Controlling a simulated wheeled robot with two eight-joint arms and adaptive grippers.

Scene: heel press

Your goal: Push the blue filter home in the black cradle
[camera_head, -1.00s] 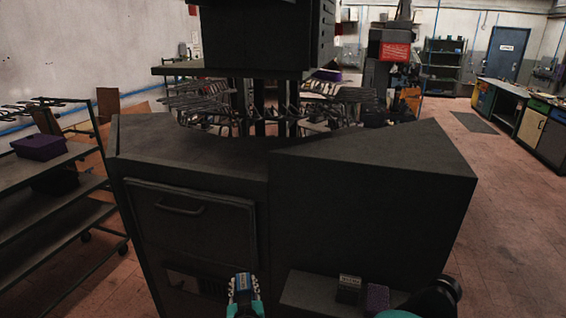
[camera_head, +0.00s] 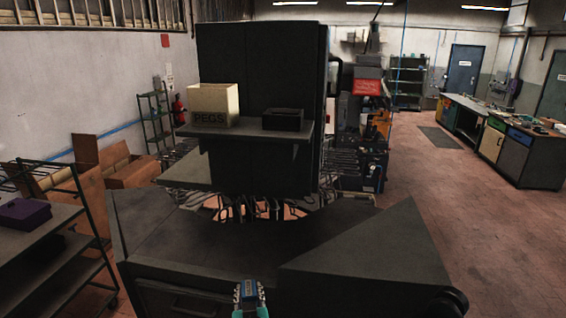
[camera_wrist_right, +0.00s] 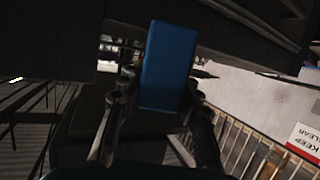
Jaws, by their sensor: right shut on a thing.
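The blue filter (camera_wrist_right: 168,65) stands out between the fingers of my right gripper (camera_wrist_right: 152,112) in the right wrist view. In the head view the right gripper (camera_head: 249,293) is low in the middle, shut on the filter (camera_head: 250,287), of which only a small part shows. A black, box-like holder with a dark open top, which looks like the black cradle (camera_head: 284,121), sits on the dark shelf (camera_head: 250,132) of the tall machine. The filter is apart from it, lower and nearer to me. My left gripper is not in view.
A cream box marked PEGS (camera_head: 211,106) stands left of the cradle on the same shelf. A wide dark bench (camera_head: 215,245) lies between me and the shelf, with a raised block (camera_head: 375,245) at right. A rack (camera_head: 55,255) stands at left. Open floor lies at right.

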